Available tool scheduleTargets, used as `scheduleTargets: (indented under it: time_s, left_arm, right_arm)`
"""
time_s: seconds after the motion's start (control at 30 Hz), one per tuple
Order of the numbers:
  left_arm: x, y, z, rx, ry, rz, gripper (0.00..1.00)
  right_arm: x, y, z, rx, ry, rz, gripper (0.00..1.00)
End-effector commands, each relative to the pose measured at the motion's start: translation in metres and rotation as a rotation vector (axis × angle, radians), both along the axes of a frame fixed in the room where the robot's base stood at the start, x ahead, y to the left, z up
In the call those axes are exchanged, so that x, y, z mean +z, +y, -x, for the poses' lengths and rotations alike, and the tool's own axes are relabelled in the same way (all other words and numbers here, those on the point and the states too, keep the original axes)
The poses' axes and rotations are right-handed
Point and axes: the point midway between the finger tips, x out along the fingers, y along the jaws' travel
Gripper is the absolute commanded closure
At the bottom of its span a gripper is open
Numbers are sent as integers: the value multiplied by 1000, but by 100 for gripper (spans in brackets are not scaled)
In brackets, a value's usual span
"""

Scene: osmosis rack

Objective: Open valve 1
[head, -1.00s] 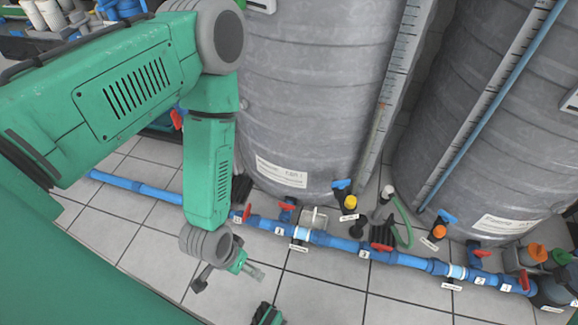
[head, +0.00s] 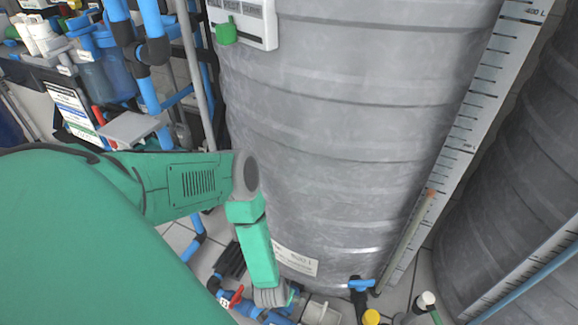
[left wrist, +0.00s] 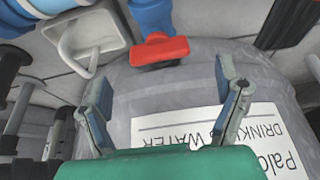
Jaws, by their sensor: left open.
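In the left wrist view a red valve handle (left wrist: 160,50) on a blue fitting (left wrist: 152,15) is just beyond the gap between my left gripper's fingers. I cannot read a number on it there, so I cannot tell if it is valve 1. My left gripper (left wrist: 162,75) is open and empty, its two fingers spread wide, apart from the handle. In the head view my left arm reaches down in front of the grey tank, and its fingers are mostly hidden at the bottom edge. Another red handle (head: 237,296) sits on the blue pipe left of my wrist. My right gripper is out of view.
The large grey tank (head: 340,120) with a white label (left wrist: 215,135) stands close behind the valves. A blue-handled tap (head: 362,285) and a yellow cap (head: 371,317) are right of my wrist. Blue pipework (head: 150,60) and a filter rack fill the left.

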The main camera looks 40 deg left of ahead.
Motion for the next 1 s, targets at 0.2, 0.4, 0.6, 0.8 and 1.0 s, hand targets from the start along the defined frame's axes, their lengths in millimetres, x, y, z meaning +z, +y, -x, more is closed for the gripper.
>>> scheduleTargets:
  time_s: [0.2,0.4,0.6,0.8,1.0]
  left_arm:
    - [-37,4,-14,0,-1,0,16]
    - [-48,5,-18,-1,1,0,16]
    - [-48,5,-19,-1,1,1,16]
    - [-48,6,-19,-1,1,1,54]
    - [-48,6,-19,1,1,1,65]
  right_arm:
    - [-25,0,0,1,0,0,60]
    - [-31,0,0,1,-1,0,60]
    - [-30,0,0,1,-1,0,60]
    - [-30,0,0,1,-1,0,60]
    - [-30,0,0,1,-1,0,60]
